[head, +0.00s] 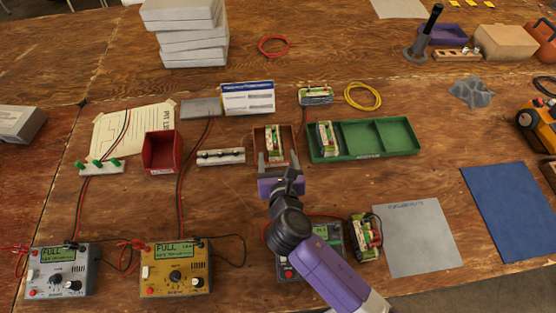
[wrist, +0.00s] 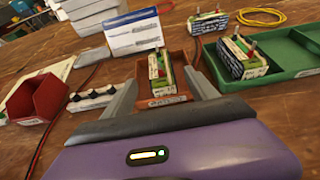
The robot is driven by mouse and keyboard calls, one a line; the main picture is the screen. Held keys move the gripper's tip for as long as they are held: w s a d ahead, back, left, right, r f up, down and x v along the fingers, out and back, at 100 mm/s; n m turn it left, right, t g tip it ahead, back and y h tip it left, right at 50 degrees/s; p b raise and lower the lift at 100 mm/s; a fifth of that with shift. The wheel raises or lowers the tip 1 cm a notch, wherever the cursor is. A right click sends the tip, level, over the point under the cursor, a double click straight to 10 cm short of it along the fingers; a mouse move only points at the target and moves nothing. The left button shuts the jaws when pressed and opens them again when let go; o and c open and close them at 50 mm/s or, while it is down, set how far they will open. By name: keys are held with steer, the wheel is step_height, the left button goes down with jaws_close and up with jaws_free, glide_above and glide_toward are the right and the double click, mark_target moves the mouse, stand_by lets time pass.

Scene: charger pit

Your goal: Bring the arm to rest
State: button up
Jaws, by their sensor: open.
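My gripper (head: 277,165) is purple with grey fingers and is held over the middle of the wooden bench, at the near edge of a small brown-red tray (head: 260,132). The fingers stand apart with nothing between them. In the wrist view my gripper (wrist: 165,110) also shows open, with the tray beyond the fingertips. A battery pack (head: 275,143) stands in the tray; it also shows in the wrist view (wrist: 158,85). I cannot tell whether a finger touches the tray. My purple arm reaches in from the bottom right and partly hides a dark charger (head: 325,236).
A green divided tray (head: 395,136) holds another battery pack (head: 326,138) in its left compartment. Another pack (head: 366,236) lies right of my arm beside a grey mat (head: 415,238). A grey charger (head: 60,272) and a yellow charger (head: 176,270) stand at front left. A red bin (head: 160,152) is left.

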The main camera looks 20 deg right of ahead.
steer(key=shift+v, duration=0.85)
steer(key=shift+w+a+m, duration=0.1)
steer(key=shift+m, duration=0.4)
steer(key=s+a+r+m+t+y, duration=0.2)
steer(key=s+a+r+m+y, duration=0.4)
steer(key=m, duration=0.7)
steer(key=s+d+r+m, duration=0.3)
steer(key=s+m, duration=0.3)
steer(key=s, duration=0.3)
steer(key=s+d+r+m+h, duration=0.1)
steer(key=s+d+r+m, duration=0.2)
steer(key=s+m, duration=0.3)
steer(key=s+d+r+m, duration=0.3)
steer(key=s+m, duration=0.3)
steer(key=s, duration=0.6)
steer(key=shift+s+d+h, duration=0.2)
steer(key=shift+d+h, duration=0.15)
steer(key=shift+h, duration=0.05)
